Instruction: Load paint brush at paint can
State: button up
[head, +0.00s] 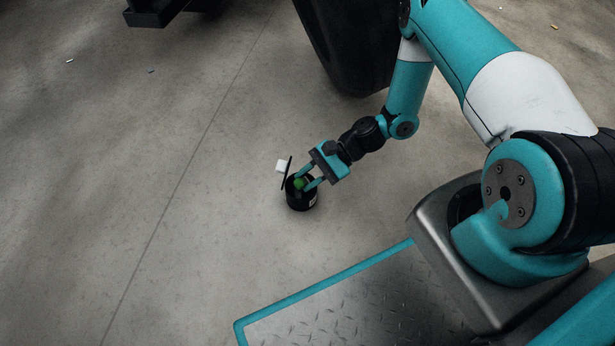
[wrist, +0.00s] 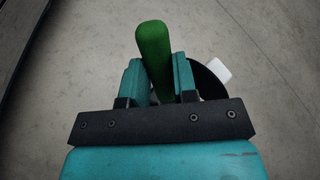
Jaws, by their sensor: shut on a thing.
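A black paint can (head: 301,196) stands on the concrete floor in the head view, with a small white label patch on its right side. My gripper (head: 303,184) is at the can's top, shut on the green handle of the paint brush (head: 299,183). In the wrist view the green brush handle (wrist: 154,50) rises between the two teal fingers of my gripper (wrist: 159,80). The brush's bristle end is hidden. A dark piece with a white block (head: 281,166) sticks up at the can's left side; the white block also shows in the wrist view (wrist: 215,71).
A large black tire (head: 345,50) stands on the floor behind the can, near my arm. A dark metal part (head: 150,14) is at the top left. The concrete floor (head: 110,150) left of the can is mostly clear.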

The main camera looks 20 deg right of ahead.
aim_at(307, 183)
jog(key=shift+r+p, duration=2.1)
jog(key=shift+r, duration=0.55)
